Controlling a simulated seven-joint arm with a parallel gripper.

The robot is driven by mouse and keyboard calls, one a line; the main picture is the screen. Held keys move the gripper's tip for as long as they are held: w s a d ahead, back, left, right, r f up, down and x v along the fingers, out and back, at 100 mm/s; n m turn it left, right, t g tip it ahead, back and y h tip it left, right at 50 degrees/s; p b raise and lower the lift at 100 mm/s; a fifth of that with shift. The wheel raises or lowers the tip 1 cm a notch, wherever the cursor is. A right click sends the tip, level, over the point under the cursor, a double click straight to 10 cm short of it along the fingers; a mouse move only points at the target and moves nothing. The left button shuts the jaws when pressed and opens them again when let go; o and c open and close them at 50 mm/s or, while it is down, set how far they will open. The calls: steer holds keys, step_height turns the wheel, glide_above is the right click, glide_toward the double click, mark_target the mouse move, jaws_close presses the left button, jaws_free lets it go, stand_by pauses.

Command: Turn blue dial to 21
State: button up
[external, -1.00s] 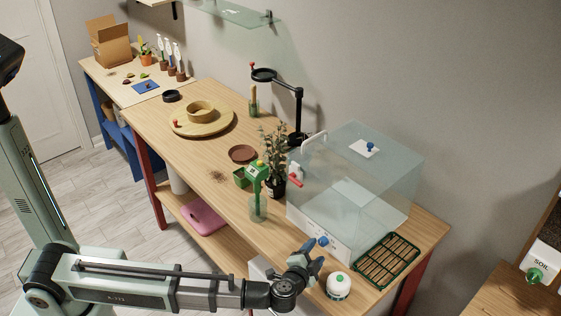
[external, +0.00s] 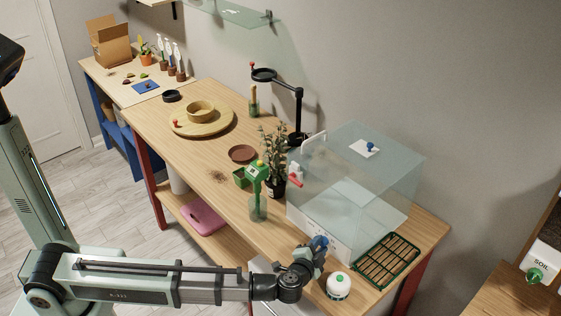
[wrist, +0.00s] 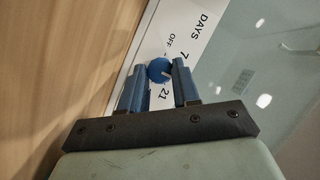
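The blue dial (wrist: 159,69) is on the white label panel (wrist: 178,37) of the clear box (external: 350,190). The panel shows "DAYS", "OFF", "7" and "21"; the "21" is below the dial in the wrist view. A small pale mark shows at the dial's right side, too small to read surely. My gripper (wrist: 159,72) has its two blue fingers on either side of the dial, with little or no gap; I cannot tell whether they press on it. In the external view my gripper (external: 318,248) is at the box's front lower edge, largely covering the dial.
A green-framed rack (external: 387,261) lies by the box. The wooden tabletop's front edge is close.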

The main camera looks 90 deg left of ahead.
steer(key=c, duration=0.5)
steer(key=shift+f+m+y, duration=0.1)
steer(key=shift+m+y, duration=0.6)
steer(key=shift+m, duration=0.4)
jaws_close()
steer(key=o, duration=1)
jaws_free()
steer(key=shift+o, duration=0.2)
steer(key=v, duration=1.3)
steer(key=shift+d, duration=0.4)
